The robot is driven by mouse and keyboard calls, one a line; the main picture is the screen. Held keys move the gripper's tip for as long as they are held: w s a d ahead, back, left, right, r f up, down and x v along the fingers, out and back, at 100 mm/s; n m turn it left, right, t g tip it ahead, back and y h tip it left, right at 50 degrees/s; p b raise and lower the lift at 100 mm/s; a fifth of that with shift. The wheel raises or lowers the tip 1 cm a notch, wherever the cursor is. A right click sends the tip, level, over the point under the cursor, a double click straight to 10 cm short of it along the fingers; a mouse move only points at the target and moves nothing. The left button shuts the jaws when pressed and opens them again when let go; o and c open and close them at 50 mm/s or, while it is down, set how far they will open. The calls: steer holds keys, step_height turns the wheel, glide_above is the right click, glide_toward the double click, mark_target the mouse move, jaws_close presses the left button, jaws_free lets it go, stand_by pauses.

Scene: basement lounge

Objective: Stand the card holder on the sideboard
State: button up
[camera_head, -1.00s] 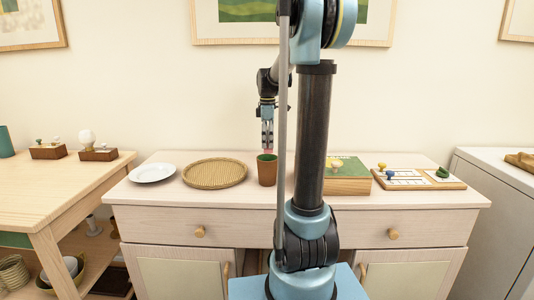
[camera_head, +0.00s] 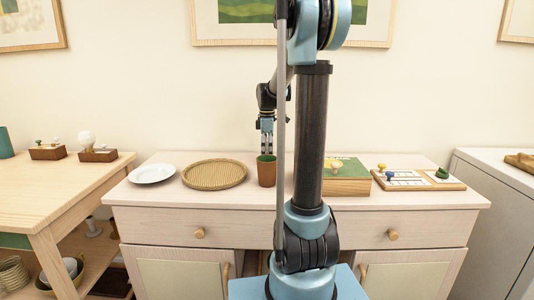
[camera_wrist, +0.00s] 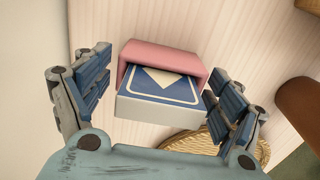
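The card holder (camera_wrist: 190,62) is pink, with a blue and white deck of cards (camera_wrist: 160,85) in it. In the wrist view it lies between my fingers, against the pale wood of the sideboard (camera_wrist: 180,20). My gripper (camera_wrist: 158,76) is open, with a finger on each side of the holder; the gaps look narrow. In the head view my gripper (camera_head: 266,150) points down just above and behind the brown cup. I cannot make out the holder there; the cup seems to hide it. The sideboard also shows in the head view (camera_head: 220,197).
The brown cup (camera_head: 266,175) stands close in front of my gripper. A woven tray (camera_head: 214,187) and a white plate (camera_head: 152,173) are to the left. A green-topped wooden box (camera_head: 347,187) and a board with pegs (camera_head: 408,181) are to the right. The wall is close behind.

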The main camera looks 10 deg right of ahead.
stand_by(0.3)
step_height(320, 180, up, 12)
steer(key=shift+r, duration=0.1)
stand_by(0.5)
